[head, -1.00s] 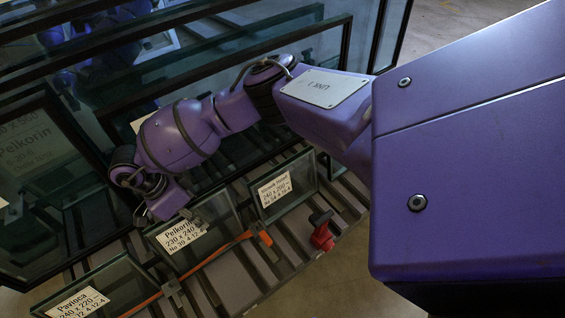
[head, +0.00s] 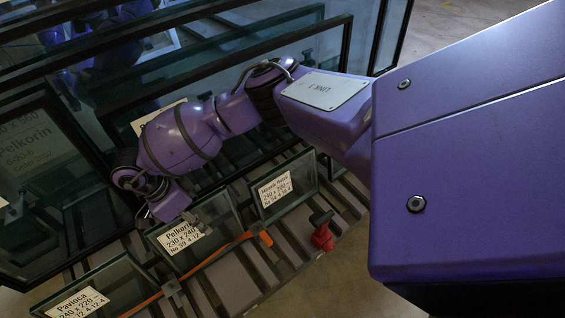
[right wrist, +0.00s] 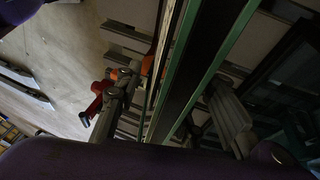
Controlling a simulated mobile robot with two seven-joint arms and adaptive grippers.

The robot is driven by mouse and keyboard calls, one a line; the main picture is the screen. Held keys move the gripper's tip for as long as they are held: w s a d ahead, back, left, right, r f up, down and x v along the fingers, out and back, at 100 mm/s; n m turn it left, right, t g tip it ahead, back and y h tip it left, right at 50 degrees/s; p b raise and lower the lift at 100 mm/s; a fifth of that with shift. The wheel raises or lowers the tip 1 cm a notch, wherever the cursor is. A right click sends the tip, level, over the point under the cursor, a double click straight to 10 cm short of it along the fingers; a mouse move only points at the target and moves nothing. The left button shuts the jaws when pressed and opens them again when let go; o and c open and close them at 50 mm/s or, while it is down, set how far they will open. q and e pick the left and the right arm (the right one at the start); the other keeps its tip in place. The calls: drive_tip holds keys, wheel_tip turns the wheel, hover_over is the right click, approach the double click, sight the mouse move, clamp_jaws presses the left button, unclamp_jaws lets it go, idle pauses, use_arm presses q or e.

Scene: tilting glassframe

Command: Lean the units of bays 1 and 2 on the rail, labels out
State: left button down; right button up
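Three small glass units with white labels stand tilted in a row in the head view: the Pavioca unit (head: 118,276), the Pelkorin unit (head: 231,212) in the middle, and a third unit (head: 307,176) with a blurred label. An orange rail (head: 205,262) runs along their front. My left gripper is not in view.
A red clamp-like part (head: 322,234) sits at the rack's front right. Large dark-framed glass panes (head: 215,72) stand behind the small units, close to my right arm. Open floor (head: 350,285) lies in front.

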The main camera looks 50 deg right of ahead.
drive_tip(key=shift+f, duration=0.1)
drive_tip(key=v, duration=1.2)
idle(0.4)
